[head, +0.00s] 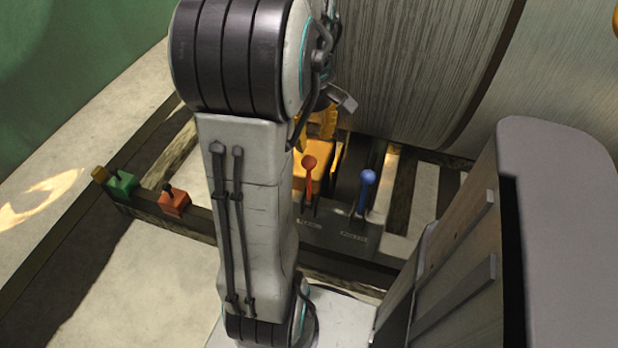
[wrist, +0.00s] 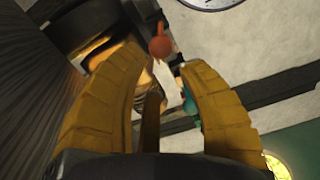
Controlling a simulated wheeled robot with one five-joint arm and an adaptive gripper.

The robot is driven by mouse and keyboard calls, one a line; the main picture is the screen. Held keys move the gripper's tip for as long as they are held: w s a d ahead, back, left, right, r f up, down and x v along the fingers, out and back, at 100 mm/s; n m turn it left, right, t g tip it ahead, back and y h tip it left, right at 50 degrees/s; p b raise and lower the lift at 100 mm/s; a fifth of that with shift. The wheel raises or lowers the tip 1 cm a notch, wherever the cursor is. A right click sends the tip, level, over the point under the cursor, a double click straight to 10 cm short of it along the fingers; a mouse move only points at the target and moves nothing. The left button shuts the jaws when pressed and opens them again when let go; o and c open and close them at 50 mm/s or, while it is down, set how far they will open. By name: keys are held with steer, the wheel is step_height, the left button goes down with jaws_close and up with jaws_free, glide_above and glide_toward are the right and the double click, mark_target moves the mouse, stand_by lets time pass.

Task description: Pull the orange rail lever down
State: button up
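The orange rail lever (head: 309,164) stands upright in the head view, a round knob on a short stem on a dark console. In the wrist view its orange-red knob (wrist: 161,45) shows just past the fingertips, in line with the gap between them. My gripper (wrist: 163,66) has yellow ribbed fingers, spread apart with nothing between them. In the head view the gripper (head: 318,128) is just above and behind the knob, partly hidden by my arm. I see no contact with the lever.
A blue lever (head: 367,180) stands close on the right of the orange one. A large ribbed drum (head: 415,70) rises behind the levers.

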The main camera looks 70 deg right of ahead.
mark_target(309, 183)
step_height(309, 183, down, 14)
steer(key=b, duration=0.3)
stand_by(0.5)
jaws_close()
stand_by(0.4)
